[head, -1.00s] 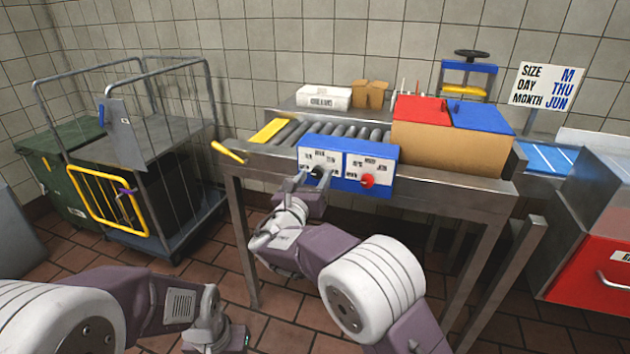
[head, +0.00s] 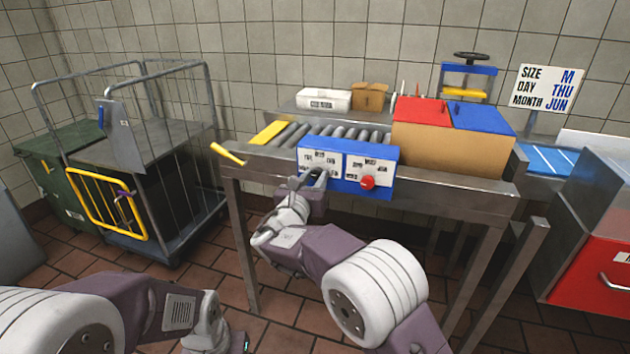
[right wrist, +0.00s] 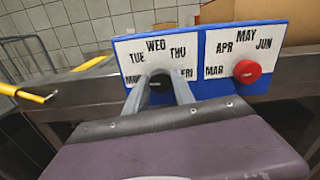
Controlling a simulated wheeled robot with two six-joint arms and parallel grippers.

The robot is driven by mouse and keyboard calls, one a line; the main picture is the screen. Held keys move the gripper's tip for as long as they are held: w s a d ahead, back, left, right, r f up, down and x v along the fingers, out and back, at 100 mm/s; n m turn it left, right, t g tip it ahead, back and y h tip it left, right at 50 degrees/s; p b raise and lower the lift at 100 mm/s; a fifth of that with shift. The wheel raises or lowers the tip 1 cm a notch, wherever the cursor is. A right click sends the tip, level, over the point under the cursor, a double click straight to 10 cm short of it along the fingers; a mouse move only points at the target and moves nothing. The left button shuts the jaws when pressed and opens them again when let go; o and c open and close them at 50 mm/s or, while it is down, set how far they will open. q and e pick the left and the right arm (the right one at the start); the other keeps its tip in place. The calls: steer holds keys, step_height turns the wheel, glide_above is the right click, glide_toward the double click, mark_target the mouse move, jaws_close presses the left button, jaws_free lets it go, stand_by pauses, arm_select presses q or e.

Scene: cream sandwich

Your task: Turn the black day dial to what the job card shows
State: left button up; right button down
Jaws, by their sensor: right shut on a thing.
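The job card (head: 547,88) on the right reads size M, day THU, month JUN. The blue box (head: 345,186) on the front of the roller table carries two white plates. The left plate (right wrist: 157,48) reads MON, TUE, WED, THU and FRI in an arc. My right gripper (head: 316,178) is shut on the black day dial (right wrist: 160,82) below these words. The fingers cover most of the dial, so I cannot tell where it points. My left gripper (head: 240,343) is only partly in view at the bottom edge, its fingers unseen.
A red dial (head: 367,182) sits on the right plate, beside the day dial, among month words. A yellow handle (head: 228,153) sticks out left of the box. A carton (head: 450,150) with red and blue lids stands on the table. A wire cart (head: 150,170) stands left.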

steer(key=m+b, duration=1)
steer(key=shift+f+m+b, duration=0.3)
steer(key=shift+b, duration=0.05)
steer(key=m+b, duration=0.2)
steer(key=shift+m, duration=0.4)
steer(key=m+b, duration=0.5)
steer(key=m, duration=0.1)
steer(key=m+b, duration=0.1)
steer(key=m, duration=0.2)
steer(key=shift+m+b, duration=0.3)
steer(key=shift+b, duration=0.05)
steer(key=shift+r+m+b, duration=0.1)
steer(key=shift+m+b, duration=0.45)
steer(key=shift+m, duration=0.75)
steer(key=c, duration=1.1)
jaws_free()
steer(key=shift+o, duration=0.2)
